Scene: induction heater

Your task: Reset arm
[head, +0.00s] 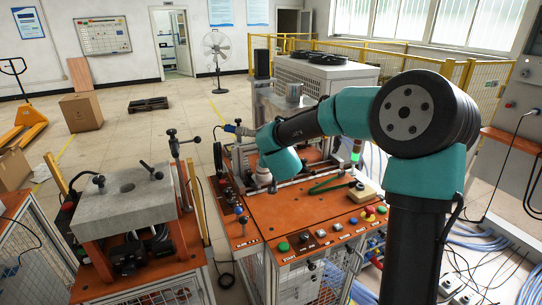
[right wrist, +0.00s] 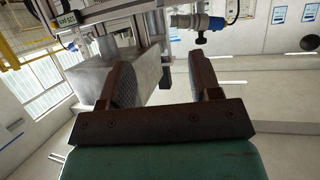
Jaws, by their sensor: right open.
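My right arm (head: 352,112), teal and black, comes in from the right in the head view and reaches left over the induction heater bench (head: 265,228). Its wrist is bent down over the back of the orange bench top and hides the gripper there. In the right wrist view my right gripper (right wrist: 162,68) is open, with its two dark jaws wide apart. I see nothing held between them. A grey metal block (right wrist: 92,78) shows behind the left jaw; I cannot tell whether they touch. My left gripper is not in view.
A green-handled tool (head: 331,186) and a yellowish block (head: 369,192) lie on the bench near its buttons. A grey slab (head: 124,198) with clamps stands on the left bench. A metal cylinder (head: 294,92) stands behind my arm. Cables (head: 480,240) lie on the floor at right.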

